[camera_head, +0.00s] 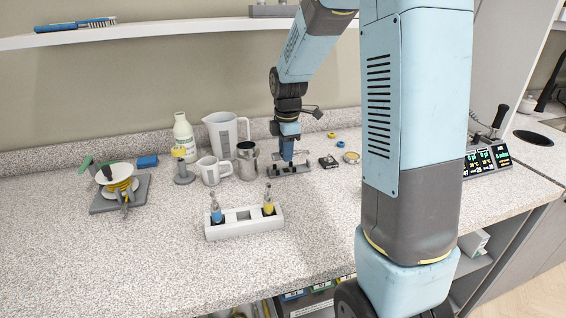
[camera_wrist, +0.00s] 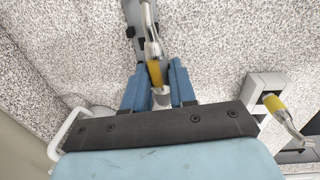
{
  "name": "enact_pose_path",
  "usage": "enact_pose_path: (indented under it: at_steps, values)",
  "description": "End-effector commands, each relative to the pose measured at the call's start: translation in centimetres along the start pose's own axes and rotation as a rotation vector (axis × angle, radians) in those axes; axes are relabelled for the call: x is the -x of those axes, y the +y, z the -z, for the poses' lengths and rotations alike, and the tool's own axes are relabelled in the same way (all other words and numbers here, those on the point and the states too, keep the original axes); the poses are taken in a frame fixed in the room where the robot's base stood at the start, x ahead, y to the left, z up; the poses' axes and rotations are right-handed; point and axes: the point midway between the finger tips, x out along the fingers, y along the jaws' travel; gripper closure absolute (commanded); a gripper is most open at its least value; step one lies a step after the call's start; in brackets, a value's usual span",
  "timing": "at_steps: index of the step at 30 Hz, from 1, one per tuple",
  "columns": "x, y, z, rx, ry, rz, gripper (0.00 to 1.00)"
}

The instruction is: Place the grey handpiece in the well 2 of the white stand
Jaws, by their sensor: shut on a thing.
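The white stand (camera_head: 226,232) is on the counter front of centre. A blue handpiece (camera_head: 216,215) is upright in its left well and a yellow handpiece (camera_head: 268,208) in its right well; the middle well is empty. The stand (camera_wrist: 256,84) and its yellow handpiece (camera_wrist: 275,103) also show at the right of the wrist view. My gripper (camera_head: 287,157) points down at the dark grey rack (camera_head: 278,172) behind the stand. In the wrist view my gripper (camera_wrist: 157,88) is shut on a slim handpiece (camera_wrist: 153,48) with silver-grey ends and a yellow band. No plain grey handpiece is distinguishable.
A metal jug (camera_head: 247,160), a white mug (camera_head: 210,171), a white pitcher (camera_head: 222,130) and a bottle (camera_head: 184,135) stand left of my gripper. The counter between rack and stand is clear.

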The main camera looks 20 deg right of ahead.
Motion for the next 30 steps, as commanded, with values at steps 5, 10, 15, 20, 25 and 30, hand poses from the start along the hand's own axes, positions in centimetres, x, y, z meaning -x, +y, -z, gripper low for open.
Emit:
enact_pose_path:
  at_steps: [5,10,15,20,25,30]
  values:
    - [-1.5,1.1,0.0,0.000,0.000,0.000,1.00]
    - [-2.0,1.5,0.0,-0.001,0.000,0.000,1.00]
    - [-3.6,2.3,0.0,0.000,0.000,0.002,1.00]
    - [-5.6,2.1,0.0,-0.001,0.000,0.001,1.00]
    - [-5.7,2.1,0.0,-0.001,0.000,-0.002,1.00]
    - [-5.7,2.1,-0.1,-0.001,0.000,-0.002,0.63]
